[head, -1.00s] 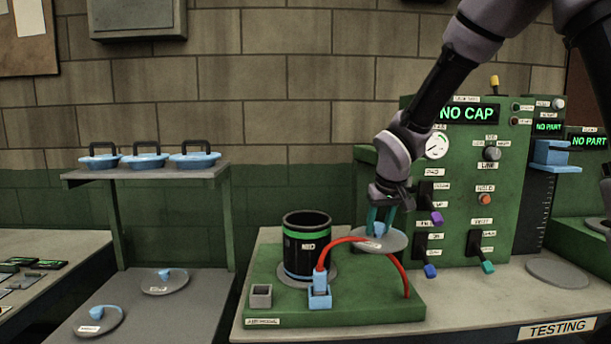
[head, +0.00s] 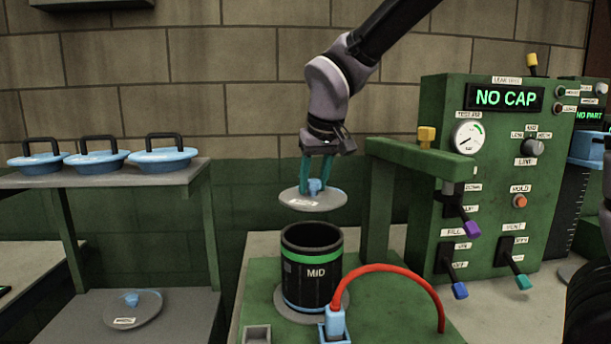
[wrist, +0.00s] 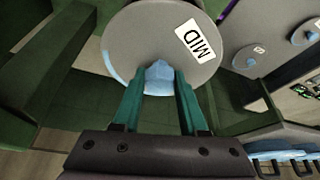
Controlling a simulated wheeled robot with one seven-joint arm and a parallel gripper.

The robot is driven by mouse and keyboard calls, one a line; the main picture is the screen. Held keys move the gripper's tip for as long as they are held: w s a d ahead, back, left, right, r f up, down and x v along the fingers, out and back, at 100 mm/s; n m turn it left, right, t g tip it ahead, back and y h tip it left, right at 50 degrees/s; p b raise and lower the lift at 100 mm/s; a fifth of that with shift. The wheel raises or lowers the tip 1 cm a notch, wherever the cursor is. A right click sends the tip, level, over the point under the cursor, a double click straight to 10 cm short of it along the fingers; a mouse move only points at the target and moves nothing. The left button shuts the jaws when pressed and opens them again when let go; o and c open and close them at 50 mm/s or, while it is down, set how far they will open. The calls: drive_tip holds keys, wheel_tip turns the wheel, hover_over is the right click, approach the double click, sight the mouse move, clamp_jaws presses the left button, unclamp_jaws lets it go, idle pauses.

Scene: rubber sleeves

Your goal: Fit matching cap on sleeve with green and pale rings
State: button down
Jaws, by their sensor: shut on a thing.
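The black sleeve (head: 312,284) stands upright on a grey disc on the green fixture in the head view. It has a green ring near its top, a pale ring and the label MID, and its top is open. My gripper (head: 315,182) is shut on the blue knob of a grey disc cap (head: 311,202). The cap hangs above the sleeve mouth, apart from it and roughly level. In the wrist view, the cap (wrist: 152,28) carries the label MID and its knob sits between my teal fingers. The cap hides the sleeve there.
A green post with an overhanging arm (head: 415,155) stands right of the sleeve. A red hose (head: 400,272) arches from a blue plug in front. The test panel (head: 490,130) reads NO CAP. Blue lids (head: 95,162) and another grey cap (head: 132,308) sit on shelves at left.

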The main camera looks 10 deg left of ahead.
drive_tip(key=shift+w+a, duration=0.1)
drive_tip(key=shift+f, duration=0.55)
wheel_tip(320, 180, down, 7)
drive_tip(key=shift+r, duration=0.15)
idle(0.5)
drive_tip(key=shift+c, duration=1.8)
unclamp_jaws()
